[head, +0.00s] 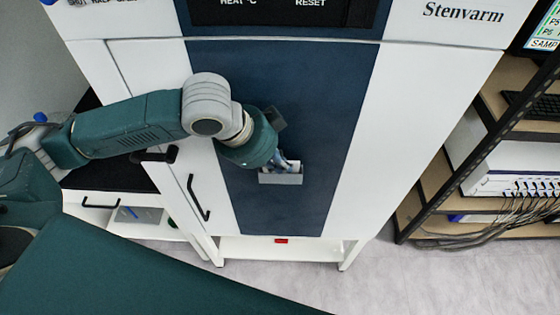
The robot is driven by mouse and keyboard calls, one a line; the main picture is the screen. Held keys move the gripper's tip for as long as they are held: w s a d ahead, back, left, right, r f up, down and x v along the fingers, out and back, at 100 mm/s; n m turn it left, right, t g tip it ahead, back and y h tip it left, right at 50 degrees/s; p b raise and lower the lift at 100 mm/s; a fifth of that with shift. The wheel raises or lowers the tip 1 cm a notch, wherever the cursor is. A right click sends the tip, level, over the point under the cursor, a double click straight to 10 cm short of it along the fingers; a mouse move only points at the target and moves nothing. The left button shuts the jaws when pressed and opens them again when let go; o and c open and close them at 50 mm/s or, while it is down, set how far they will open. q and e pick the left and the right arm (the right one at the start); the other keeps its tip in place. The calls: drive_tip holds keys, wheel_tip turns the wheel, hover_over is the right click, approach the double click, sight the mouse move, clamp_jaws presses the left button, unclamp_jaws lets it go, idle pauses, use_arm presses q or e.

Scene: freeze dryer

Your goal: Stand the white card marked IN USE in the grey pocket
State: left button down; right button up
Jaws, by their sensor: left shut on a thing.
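The grey pocket (281,179) is a small open-topped holder on the dark blue front panel of the freeze dryer. My left gripper (285,162) reaches down to it from the upper left and is shut. A small white piece, the card (294,166), shows at the fingertips, right at the pocket's mouth. Its IN USE marking cannot be read, and the gripper hides most of it. I cannot tell how far the card is inside the pocket. My right gripper is not in view.
The white freeze dryer (410,110) has a black door handle (198,198) left of the pocket. A black-topped bench with a drawer (125,222) stands at the left. A shelf rack (480,140) with devices and cables stands at the right. Floor shows between dryer and rack.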

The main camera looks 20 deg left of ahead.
use_arm(q)
drive_tip(key=shift+f, duration=0.3)
drive_tip(key=c, duration=1.4)
unclamp_jaws()
drive_tip(key=shift+c, duration=0.2)
drive_tip(key=shift+w+r, duration=0.1)
drive_tip(key=p+v, duration=0.6)
drive_tip(key=v, duration=0.1)
idle(0.3)
idle(0.7)
